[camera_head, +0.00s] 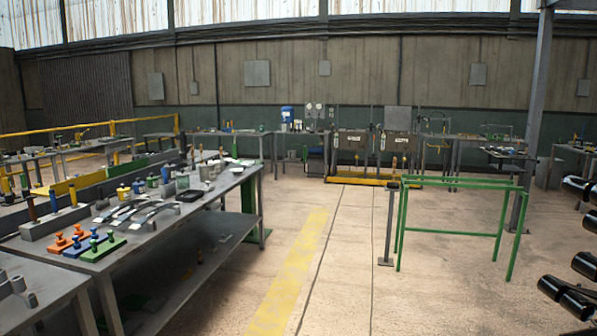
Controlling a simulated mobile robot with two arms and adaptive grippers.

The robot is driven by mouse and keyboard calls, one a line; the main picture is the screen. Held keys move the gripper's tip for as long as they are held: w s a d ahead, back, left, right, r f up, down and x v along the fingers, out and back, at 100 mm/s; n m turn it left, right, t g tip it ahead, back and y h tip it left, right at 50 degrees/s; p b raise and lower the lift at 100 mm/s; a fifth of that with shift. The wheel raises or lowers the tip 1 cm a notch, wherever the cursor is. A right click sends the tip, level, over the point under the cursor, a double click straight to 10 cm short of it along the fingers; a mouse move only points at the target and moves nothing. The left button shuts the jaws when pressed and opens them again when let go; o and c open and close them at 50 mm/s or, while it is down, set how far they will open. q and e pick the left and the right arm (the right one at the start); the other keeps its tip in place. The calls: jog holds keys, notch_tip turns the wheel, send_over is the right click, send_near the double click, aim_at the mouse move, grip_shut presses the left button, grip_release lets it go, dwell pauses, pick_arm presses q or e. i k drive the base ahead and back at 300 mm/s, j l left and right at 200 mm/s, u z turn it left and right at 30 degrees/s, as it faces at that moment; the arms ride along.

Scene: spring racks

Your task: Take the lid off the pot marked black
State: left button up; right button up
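Several small pots stand on the long grey workbench (225,187) at the left. One is a dark pot with a yellow band (123,193), and a small dark pot (182,183) stands further along. A pale grey pot (204,172) stands near them. The markings are too small to read, so I cannot tell which pot is marked black or make out its lid. Neither of my grippers is in view.
Orange, blue and green knobbed blocks (96,243) and curved metal parts (140,212) lie on the near bench. A green frame (458,233) and a grey post (390,225) stand right of centre. Black cylindrical parts (566,296) crowd the right edge. The floor (335,270) between is clear.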

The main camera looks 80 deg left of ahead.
aim_at(206, 164)
jog(key=u, duration=3.4)
jog(key=z, duration=0.5)
jog(key=i+z, duration=0.1)
jog(key=i, duration=6.5)
jog(key=i+u, duration=0.25)
jog(key=u, duration=0.15)
jog(key=i+l+u, duration=0.15)
jog(key=u, duration=0.2)
jog(key=i+l+u, duration=0.15)
jog(key=u, duration=0.25)
jog(key=i+l+u, duration=0.35)
jog(key=k+j, duration=0.05)
